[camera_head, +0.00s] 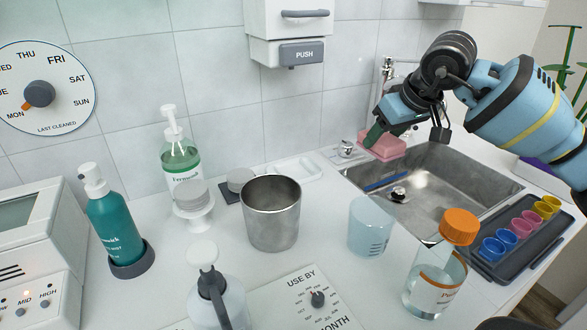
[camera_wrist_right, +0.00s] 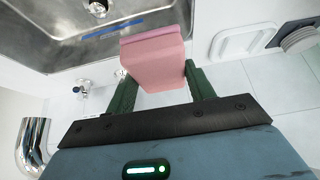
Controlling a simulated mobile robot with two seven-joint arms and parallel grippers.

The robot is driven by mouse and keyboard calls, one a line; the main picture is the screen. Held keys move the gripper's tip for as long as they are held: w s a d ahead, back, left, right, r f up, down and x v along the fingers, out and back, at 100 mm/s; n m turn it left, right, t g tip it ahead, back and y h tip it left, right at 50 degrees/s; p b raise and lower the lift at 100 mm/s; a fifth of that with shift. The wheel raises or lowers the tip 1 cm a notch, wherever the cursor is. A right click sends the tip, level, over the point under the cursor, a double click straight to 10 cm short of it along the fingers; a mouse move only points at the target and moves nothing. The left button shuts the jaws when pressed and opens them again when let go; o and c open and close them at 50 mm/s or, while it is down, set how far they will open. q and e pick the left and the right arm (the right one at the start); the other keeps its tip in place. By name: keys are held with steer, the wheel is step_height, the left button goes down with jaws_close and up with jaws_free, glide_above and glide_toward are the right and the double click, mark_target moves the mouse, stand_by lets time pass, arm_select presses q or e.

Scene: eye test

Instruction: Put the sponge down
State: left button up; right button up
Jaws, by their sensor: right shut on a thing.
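The sponge is a pink block (camera_head: 384,147), seen near the far left corner of the sink in the head view. In the right wrist view the sponge (camera_wrist_right: 153,65) sits between the two dark green fingers. My right gripper (camera_head: 392,135) is shut on it; its fingers also show in the wrist view (camera_wrist_right: 158,78). The sponge appears to be over the counter beside the sink's rim; I cannot tell whether it touches a surface. My left gripper is not in view.
A small tap knob (camera_head: 346,149) and a white soap dish (camera_head: 291,168) are left of the sponge.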

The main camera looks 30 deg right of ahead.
steer(key=shift+w+a+f, duration=0.6)
steer(key=shift+w+a, duration=1)
steer(key=shift+a, duration=0.9)
steer(key=shift+w+a+f, duration=0.6)
steer(key=shift+w+a, duration=1)
steer(key=shift+a, duration=0.95)
steer(key=shift+w+a+f, duration=0.6)
steer(key=shift+w+a, duration=1)
steer(key=shift+a, duration=0.9)
steer(key=shift+f, duration=0.55)
steer(key=o, duration=0.9)
steer(key=shift+o, duration=0.2)
steer(key=shift+r, duration=0.2)
steer(key=p+v, duration=0.1)
steer(key=v, duration=1.1)
steer(key=shift+r, duration=0.4)
